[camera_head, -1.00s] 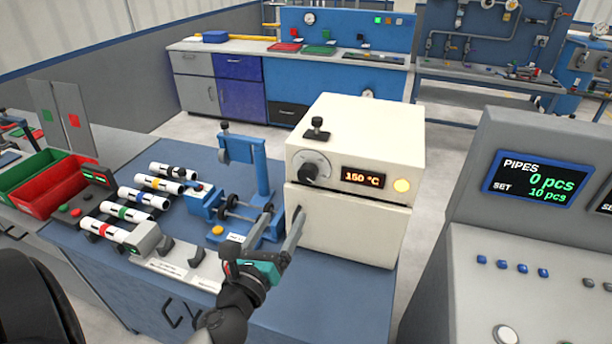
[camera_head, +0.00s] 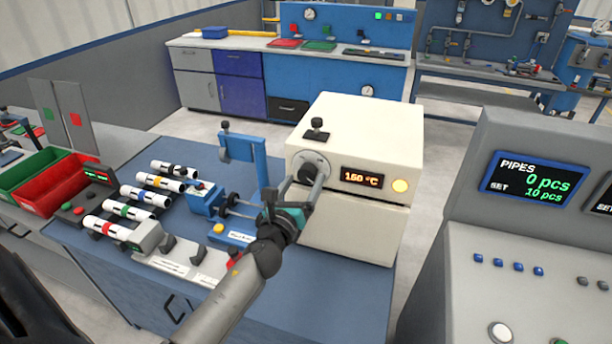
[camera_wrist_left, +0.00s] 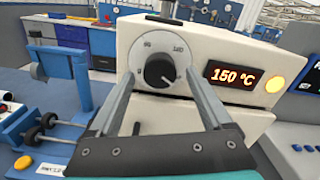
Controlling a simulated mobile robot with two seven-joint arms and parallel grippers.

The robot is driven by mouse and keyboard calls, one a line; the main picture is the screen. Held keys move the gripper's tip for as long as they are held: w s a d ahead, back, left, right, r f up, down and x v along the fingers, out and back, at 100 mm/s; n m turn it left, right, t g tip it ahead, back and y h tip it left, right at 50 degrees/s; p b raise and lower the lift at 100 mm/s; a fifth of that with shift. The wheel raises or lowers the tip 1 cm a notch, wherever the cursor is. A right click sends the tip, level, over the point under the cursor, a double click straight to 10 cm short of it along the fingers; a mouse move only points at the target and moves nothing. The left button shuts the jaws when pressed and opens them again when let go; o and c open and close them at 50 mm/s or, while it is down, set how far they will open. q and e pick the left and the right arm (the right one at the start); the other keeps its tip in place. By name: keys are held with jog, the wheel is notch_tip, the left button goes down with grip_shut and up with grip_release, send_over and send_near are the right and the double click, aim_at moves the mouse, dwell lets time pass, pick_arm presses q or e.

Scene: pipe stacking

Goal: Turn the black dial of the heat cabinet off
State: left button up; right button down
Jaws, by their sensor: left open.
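The cream heat cabinet (camera_head: 395,145) stands on the blue bench. Its black dial (camera_head: 306,174) sits on a round grey scale plate at the front left. The orange display (camera_head: 361,177) reads 150 °C, and the round lamp (camera_head: 400,185) beside it glows orange. My left gripper (camera_head: 304,180) is open in front of the dial. In the left wrist view its fingers (camera_wrist_left: 163,88) point at the cabinet, and the black dial (camera_wrist_left: 159,70) shows between them. I cannot tell whether the fingers touch it. My right gripper is not in view.
Several white pipes with coloured bands (camera_head: 138,197) lie in a row at the left. A blue stand (camera_head: 243,150) with rollers is just left of the cabinet. Red and green bins (camera_head: 57,190) are further left. A grey console (camera_head: 535,235) stands at the right.

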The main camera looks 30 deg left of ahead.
pick_arm(q)
jog(key=shift+x, duration=1.3)
grip_shut()
